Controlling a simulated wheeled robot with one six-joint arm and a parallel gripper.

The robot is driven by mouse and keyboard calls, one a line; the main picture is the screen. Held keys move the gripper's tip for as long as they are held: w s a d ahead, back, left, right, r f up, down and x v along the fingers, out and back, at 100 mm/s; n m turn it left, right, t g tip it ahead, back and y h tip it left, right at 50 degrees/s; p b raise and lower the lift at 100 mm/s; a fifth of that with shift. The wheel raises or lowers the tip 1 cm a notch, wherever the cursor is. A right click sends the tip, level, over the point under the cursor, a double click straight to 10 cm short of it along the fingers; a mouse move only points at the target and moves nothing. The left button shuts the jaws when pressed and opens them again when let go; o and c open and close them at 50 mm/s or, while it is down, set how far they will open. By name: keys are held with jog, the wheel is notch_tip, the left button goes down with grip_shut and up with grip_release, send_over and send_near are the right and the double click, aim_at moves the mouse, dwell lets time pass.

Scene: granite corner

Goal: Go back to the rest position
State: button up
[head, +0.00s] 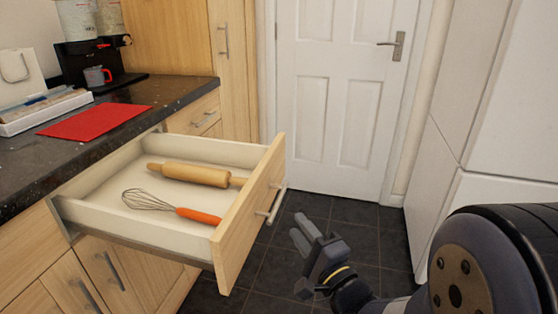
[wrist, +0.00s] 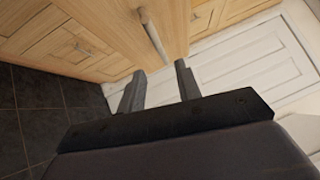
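My gripper (head: 306,236) is in front of the open drawer, just right of its front panel, in the head view. In the wrist view my gripper (wrist: 160,84) has its two fingers apart with nothing between them. The drawer (head: 245,222) is pulled out from the counter, and its bar handle (head: 270,202) is to the left of my gripper, apart from it. The handle (wrist: 153,37) also shows beyond the fingertips in the wrist view. A rolling pin (head: 190,174) and a whisk with an orange handle (head: 170,207) lie inside the drawer.
A dark counter (head: 135,122) holds a red mat (head: 97,121), a white tray (head: 45,112) and a coffee machine (head: 90,62) with a mug (head: 97,76). A white door (head: 340,90) is behind. White cabinets (head: 470,130) stand at right. Dark tiled floor (head: 355,215) is free between.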

aim_at(279, 199)
jog(key=b+x, duration=0.1)
jog(key=x, duration=0.8)
jog(key=shift+w+a, duration=0.25)
jog(key=shift+w, duration=0.05)
jog(key=shift+w+a, duration=0.15)
jog(key=shift+a, duration=0.25)
